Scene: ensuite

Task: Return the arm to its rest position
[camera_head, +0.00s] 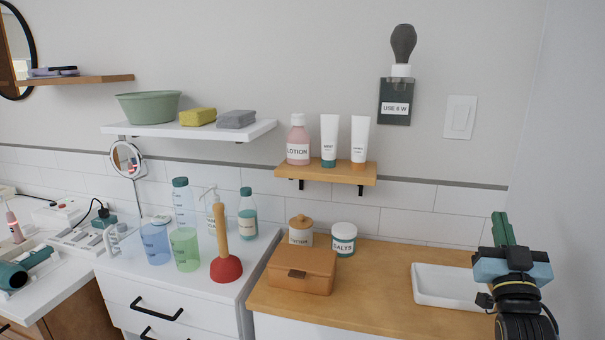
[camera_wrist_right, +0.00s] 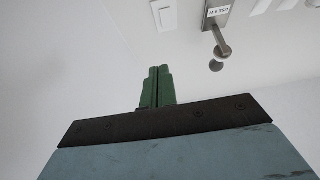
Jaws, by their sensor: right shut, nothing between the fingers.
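My right gripper (camera_head: 503,229) shows at the right of the head view, pointing up above the right end of the wooden counter (camera_head: 390,262). Its green fingers are shut together with nothing between them. In the right wrist view the same fingers (camera_wrist_right: 157,87) are closed against each other in front of a pale wall. My right arm comes up from the bottom right corner and hides part of the white tray (camera_head: 436,296). My left gripper is not in view.
A wooden box (camera_head: 302,270), a jar labelled SALTS (camera_head: 343,238) and a lidded jar stand on the counter. A red plunger (camera_head: 226,269) and bottles crowd the white cabinet to the left. A small wall shelf (camera_head: 325,173) holds bottles.

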